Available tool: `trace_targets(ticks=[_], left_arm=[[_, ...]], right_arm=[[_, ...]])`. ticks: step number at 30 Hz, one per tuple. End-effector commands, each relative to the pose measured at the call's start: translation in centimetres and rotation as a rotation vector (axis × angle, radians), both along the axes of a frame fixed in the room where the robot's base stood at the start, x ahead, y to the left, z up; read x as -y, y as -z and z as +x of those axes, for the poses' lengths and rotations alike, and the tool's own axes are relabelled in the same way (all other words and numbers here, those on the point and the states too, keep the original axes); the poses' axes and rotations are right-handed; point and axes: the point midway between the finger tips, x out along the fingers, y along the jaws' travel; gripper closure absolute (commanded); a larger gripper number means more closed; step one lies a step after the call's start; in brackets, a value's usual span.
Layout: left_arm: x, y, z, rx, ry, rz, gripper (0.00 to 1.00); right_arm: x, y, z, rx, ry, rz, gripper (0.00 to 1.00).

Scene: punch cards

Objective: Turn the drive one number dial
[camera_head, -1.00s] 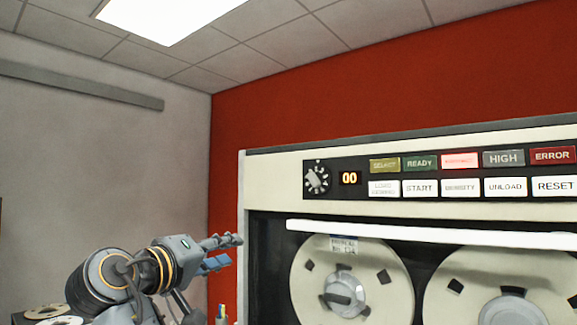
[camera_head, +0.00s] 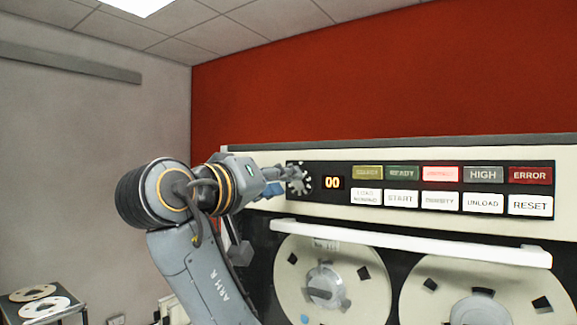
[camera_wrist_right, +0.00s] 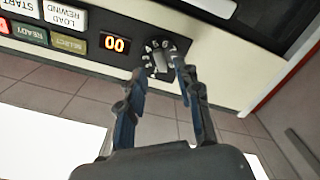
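The number dial (camera_head: 299,179) is a dark round dial with white numbers and a grey knob, at the left end of the tape drive's control panel. A display (camera_head: 333,183) beside it reads 00. My right gripper (camera_head: 286,180) is at the dial and partly covers it in the head view. In the right wrist view the dial (camera_wrist_right: 160,58) lies between the two spread fingertips of my right gripper (camera_wrist_right: 160,70). The gripper looks open, with gaps beside the knob; I cannot tell whether a finger touches it. My left gripper is not in view.
Two rows of labelled buttons (camera_head: 443,187) sit right of the display. A white bar (camera_head: 410,243) juts out below the panel, above two tape reels (camera_head: 333,282). A small table with reels (camera_head: 45,305) stands at the lower left.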

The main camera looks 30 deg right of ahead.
Motion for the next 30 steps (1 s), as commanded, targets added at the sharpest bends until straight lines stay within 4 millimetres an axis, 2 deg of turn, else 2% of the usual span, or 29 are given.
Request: trace_targets(ticks=[1,6,16,17,21,22,30], left_arm=[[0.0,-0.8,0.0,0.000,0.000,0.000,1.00],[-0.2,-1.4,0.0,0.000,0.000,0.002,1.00],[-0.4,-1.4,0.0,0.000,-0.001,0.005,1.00],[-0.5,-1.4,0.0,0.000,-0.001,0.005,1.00],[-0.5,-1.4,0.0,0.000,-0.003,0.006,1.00],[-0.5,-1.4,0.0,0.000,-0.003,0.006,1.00],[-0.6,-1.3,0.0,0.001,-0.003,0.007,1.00]], right_arm=[[0.8,-0.3,0.3,-0.002,0.003,0.000,0.66],[2.2,-0.1,0.9,0.000,0.002,-0.001,0.66],[2.5,0.1,1.1,0.000,-0.001,-0.001,0.66],[2.5,0.1,1.1,0.000,-0.001,-0.001,0.68],[2.5,0.0,1.1,0.000,-0.001,-0.001,0.97],[2.5,0.0,1.1,0.000,-0.001,-0.001,1.00],[2.5,0.1,1.1,-0.006,-0.001,-0.003,1.00]])
